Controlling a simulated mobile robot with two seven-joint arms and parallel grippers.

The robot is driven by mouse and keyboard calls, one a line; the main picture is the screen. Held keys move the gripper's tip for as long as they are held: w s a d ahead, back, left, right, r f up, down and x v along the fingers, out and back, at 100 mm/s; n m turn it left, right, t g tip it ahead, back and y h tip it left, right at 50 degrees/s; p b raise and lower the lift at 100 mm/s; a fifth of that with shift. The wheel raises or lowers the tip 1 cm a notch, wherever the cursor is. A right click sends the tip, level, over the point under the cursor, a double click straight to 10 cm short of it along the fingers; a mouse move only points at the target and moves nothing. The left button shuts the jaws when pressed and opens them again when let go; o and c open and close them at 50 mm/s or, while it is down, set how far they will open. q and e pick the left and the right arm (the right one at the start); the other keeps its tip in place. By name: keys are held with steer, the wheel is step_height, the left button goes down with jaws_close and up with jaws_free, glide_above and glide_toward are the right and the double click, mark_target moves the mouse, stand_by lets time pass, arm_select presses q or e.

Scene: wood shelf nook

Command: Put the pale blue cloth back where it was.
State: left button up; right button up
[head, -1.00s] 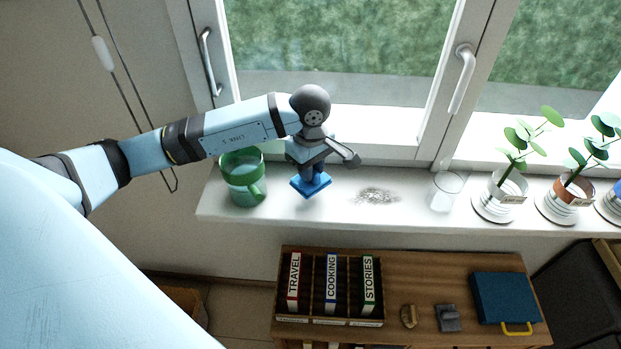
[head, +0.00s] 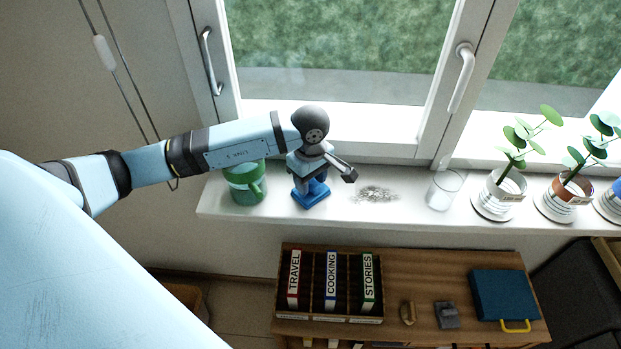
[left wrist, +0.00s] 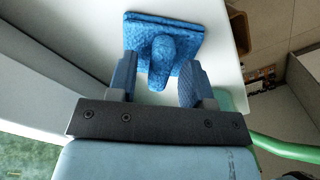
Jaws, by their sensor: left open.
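The blue cloth (head: 312,202) lies folded on the white windowsill, just right of the green mug. In the left wrist view the cloth (left wrist: 190,30) shows as a flat square with a raised lump in its middle. My left gripper (head: 311,184) is low over the cloth and open. In the left wrist view its two fingers (left wrist: 158,66) stand on either side of the raised lump, with gaps visible. A grey, crumb-like patch (head: 376,194) lies on the sill to the right of the cloth. My right gripper is not in view.
The green mug (head: 246,184) stands close left of the cloth, under my left arm. A clear glass (head: 443,190) and several potted plants (head: 500,190) stand along the windowsill (head: 410,216). Below is a wooden cabinet (head: 420,265) with binders, small items and a blue case (head: 503,295).

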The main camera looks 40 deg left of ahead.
arm_select(q)
step_height(320, 180, up, 12)
steer(key=b, duration=0.2)
stand_by(0.8)
